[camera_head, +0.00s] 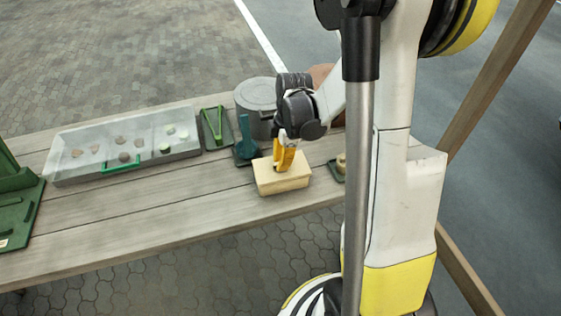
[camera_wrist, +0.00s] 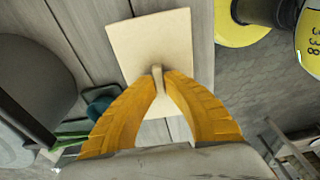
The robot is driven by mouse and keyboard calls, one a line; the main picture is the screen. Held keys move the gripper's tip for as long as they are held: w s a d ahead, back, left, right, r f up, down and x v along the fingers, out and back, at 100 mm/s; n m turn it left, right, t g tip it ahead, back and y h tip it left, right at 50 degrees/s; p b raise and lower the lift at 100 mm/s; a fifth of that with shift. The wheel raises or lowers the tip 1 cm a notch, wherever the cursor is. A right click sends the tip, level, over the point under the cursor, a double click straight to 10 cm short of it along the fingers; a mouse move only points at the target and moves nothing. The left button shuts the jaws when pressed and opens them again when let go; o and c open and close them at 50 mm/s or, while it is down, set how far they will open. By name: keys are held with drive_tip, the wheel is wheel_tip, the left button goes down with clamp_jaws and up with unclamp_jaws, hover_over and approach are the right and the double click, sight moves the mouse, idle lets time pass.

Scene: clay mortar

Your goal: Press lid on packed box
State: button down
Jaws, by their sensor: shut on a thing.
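A pale wooden box (camera_head: 284,186) stands on the plank table near its front edge. Its flat pale lid (camera_head: 268,173) lies on top; the lid also shows in the wrist view (camera_wrist: 153,42) with a small upright knob (camera_wrist: 157,76). My gripper (camera_head: 285,160) is over the box, pointing down. In the wrist view its two yellow fingers (camera_wrist: 158,84) are closed on the knob from both sides. Whether the lid sits fully flush on the box cannot be told. The far side of the box is hidden.
On the table (camera_head: 130,221) are a grey tray (camera_head: 75,175) with several small lumps, green tongs (camera_head: 212,124) on a dark tray, a blue-green tool (camera_head: 245,138), a grey round container (camera_head: 257,100) and a small item (camera_head: 341,163) right of the box.

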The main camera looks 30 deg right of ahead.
drive_tip(key=shift+w+d+f+b, duration=0.1)
drive_tip(key=shift+w+f+b, duration=0.05)
drive_tip(key=shift+f+b, duration=0.55)
idle(1.1)
drive_tip(key=c, duration=1)
unclamp_jaws()
drive_tip(key=shift+r, duration=0.2)
drive_tip(key=shift+r+p, duration=2.3)
drive_tip(key=shift+r, duration=0.65)
drive_tip(key=shift+f, duration=0.1)
clamp_jaws()
